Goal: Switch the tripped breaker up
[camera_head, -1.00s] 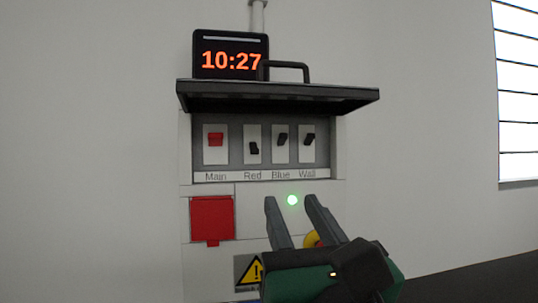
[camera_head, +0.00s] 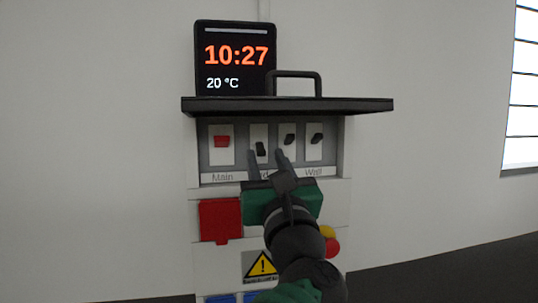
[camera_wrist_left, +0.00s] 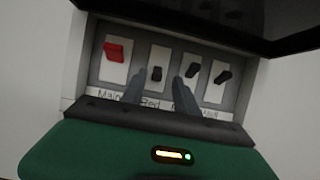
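The breaker panel has several switches in a row. The Red switch (camera_head: 260,149) is black and tilted down. The black Blue switch (camera_head: 289,139) and Wall switch (camera_head: 316,138) tilt up. The Main switch (camera_head: 222,141) is red. My left gripper (camera_head: 266,154) is open, its fingertips at the Red switch and partly covering the Red and Blue labels. In the left wrist view, the Red switch (camera_wrist_left: 157,74) shows between the two fingers (camera_wrist_left: 158,84). I cannot tell whether they touch it. My right gripper is not in view.
The raised black lid (camera_head: 330,105) with a handle (camera_head: 296,74) juts out above the switches. A clock display (camera_head: 235,57) stands above it. Below are a red cover (camera_head: 221,219), a warning sign (camera_head: 262,265) and a red emergency button (camera_head: 332,246).

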